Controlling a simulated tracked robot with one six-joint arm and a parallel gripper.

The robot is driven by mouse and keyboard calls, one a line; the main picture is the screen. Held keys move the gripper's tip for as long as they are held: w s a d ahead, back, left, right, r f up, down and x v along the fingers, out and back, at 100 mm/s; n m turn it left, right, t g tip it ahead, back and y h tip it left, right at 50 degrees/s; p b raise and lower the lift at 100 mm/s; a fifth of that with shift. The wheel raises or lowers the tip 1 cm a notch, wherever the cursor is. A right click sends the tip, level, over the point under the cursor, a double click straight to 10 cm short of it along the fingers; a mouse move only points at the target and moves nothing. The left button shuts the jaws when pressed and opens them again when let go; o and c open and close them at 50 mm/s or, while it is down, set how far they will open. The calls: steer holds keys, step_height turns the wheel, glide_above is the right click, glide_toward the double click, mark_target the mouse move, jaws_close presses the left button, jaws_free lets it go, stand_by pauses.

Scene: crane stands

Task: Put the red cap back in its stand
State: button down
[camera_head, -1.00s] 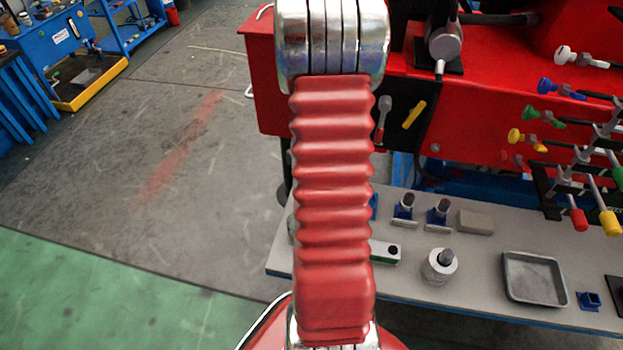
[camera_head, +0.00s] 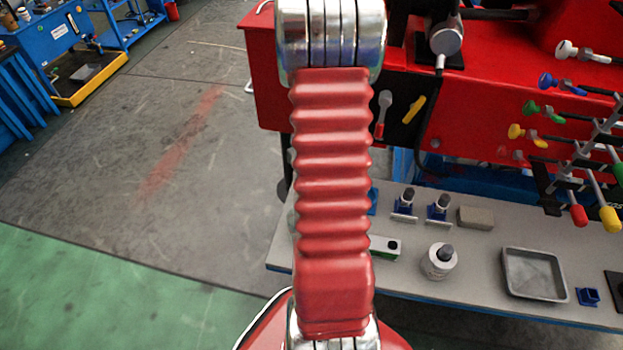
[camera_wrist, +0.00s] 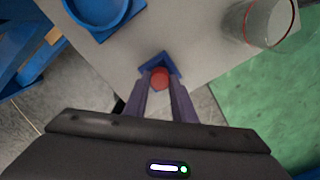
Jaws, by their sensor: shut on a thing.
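The red cap (camera_wrist: 160,78) shows in the wrist view as a small red disc between the fingertips of my gripper (camera_wrist: 161,84), which is shut on it. A small blue stand (camera_wrist: 159,62) with an angled, V-like outline lies right at the cap, around its far side and near the edge of a grey surface. I cannot tell whether the cap rests in the stand or is held above it. In the head view, my own arm covers the middle, and the gripper and red cap are hidden.
In the wrist view, a blue round dish (camera_wrist: 97,12) is at upper left and a clear cup with a red rim (camera_wrist: 262,22) at upper right. In the head view, the grey bench (camera_head: 480,270) bears a metal tray (camera_head: 534,274) and a white cylinder (camera_head: 438,262).

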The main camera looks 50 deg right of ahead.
steer(key=shift+f, duration=0.25)
steer(key=shift+f, duration=0.15)
steer(key=c, duration=1.4)
jaws_free()
steer(key=shift+r, duration=0.2)
steer(key=shift+r, duration=2.35)
step_height(320, 180, up, 14)
steer(key=shift+f, duration=0.15)
